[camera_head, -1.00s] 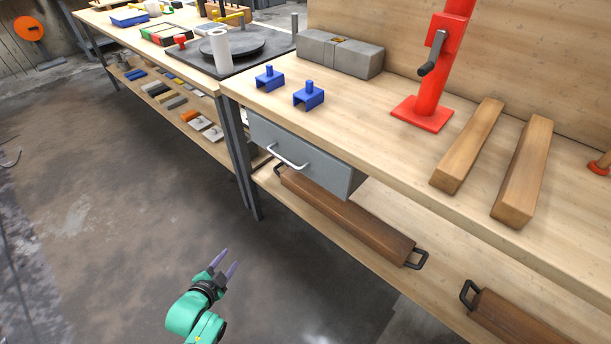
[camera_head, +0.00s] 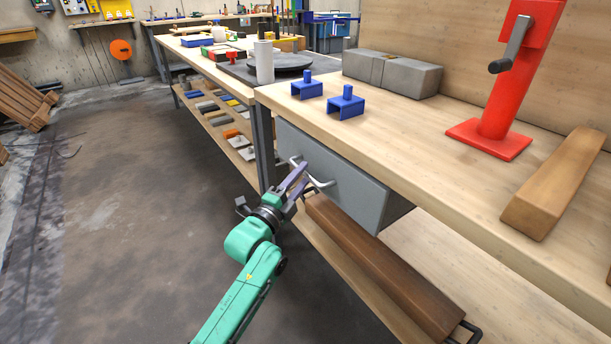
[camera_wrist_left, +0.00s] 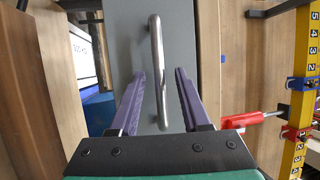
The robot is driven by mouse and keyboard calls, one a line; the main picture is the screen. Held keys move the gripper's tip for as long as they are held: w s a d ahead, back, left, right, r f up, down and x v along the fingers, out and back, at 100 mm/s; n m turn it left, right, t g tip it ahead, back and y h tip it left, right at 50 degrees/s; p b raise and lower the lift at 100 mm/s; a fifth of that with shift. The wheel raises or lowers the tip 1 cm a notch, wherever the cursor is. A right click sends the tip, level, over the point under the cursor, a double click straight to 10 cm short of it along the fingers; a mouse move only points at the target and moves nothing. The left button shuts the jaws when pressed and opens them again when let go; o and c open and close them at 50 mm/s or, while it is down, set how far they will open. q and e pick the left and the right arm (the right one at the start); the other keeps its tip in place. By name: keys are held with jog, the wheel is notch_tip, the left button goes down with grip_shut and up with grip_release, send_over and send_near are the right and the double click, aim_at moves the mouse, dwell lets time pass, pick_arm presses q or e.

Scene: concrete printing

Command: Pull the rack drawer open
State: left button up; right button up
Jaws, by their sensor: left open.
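The grey rack drawer (camera_head: 345,188) hangs under the wooden bench top, and its front looks flush and shut. Its silver bar handle (camera_head: 321,183) runs across the front. My left gripper (camera_head: 297,180) is at the handle, with its purple fingers open. In the left wrist view the handle (camera_wrist_left: 156,62) passes between the two fingers of the left gripper (camera_wrist_left: 160,78), one on each side, with a gap to each. The drawer front (camera_wrist_left: 183,35) fills the space behind the handle. My right gripper is not in view.
The bench top (camera_head: 440,150) carries blue brackets (camera_head: 346,103), grey blocks (camera_head: 393,73), a red stand (camera_head: 505,90) and a wooden beam (camera_head: 558,185). A long brown beam (camera_head: 385,265) lies on the shelf below the drawer. The floor (camera_head: 130,200) at left is clear.

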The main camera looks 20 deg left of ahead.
pick_arm(q)
jog(key=shift+x, duration=0.95)
grip_shut()
jog(key=shift+f, duration=0.1)
dwell(0.5)
